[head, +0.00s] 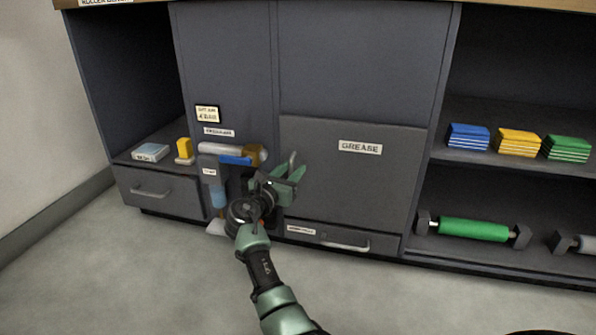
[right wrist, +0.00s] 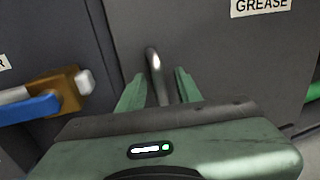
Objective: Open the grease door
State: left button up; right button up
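The grease door (head: 345,205) is a dark grey panel labelled GREASE, and it sits flush in the cabinet front, closed. It also fills the middle and right of the right wrist view (right wrist: 230,65). Its upright metal bar handle (right wrist: 154,66) is near its left edge. My right gripper (right wrist: 160,82) is open, with a finger on each side of the handle and gaps showing beside the bar. In the head view my right gripper (head: 287,178) is in front of the door's left side and hides part of the handle. My left gripper is not in view.
Left of the door, a valve with a blue lever (head: 235,160) and brown block sticks out close to my gripper. A drawer with a handle (head: 345,245) is below. Open shelves with coloured stacks and a green roller (head: 473,229) are at right. The floor in front is clear.

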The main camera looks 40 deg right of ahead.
grip_shut()
dwell(1.5)
